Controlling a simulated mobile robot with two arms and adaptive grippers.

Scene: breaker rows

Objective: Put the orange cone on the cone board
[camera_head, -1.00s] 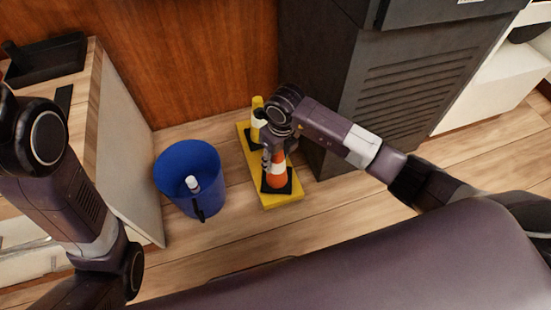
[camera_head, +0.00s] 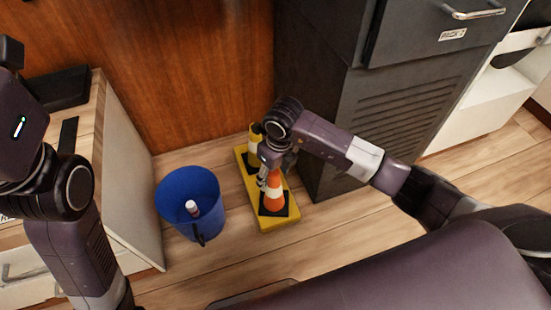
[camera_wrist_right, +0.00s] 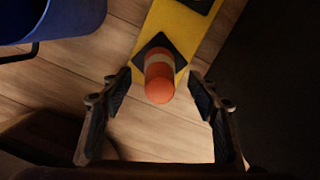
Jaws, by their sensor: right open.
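The orange cone (camera_head: 274,190) with a white band stands upright on the yellow cone board (camera_head: 285,223), on its dark square base near the front end. A yellow cone (camera_head: 254,147) stands at the board's far end, partly hidden by my right arm. My right gripper (camera_head: 268,176) is just beside and above the orange cone. In the right wrist view, the orange cone (camera_wrist_right: 160,78) shows beyond the open, empty fingers (camera_wrist_right: 160,100), not touched by them. In the head view my left arm is at the left edge; its fingers cannot be made out.
A blue bin (camera_head: 190,200) with a small white-topped item in it stands left of the board. A dark cabinet (camera_head: 330,110) stands close on the right. A wooden counter (camera_head: 105,130) is at the left. Wood floor is clear in front.

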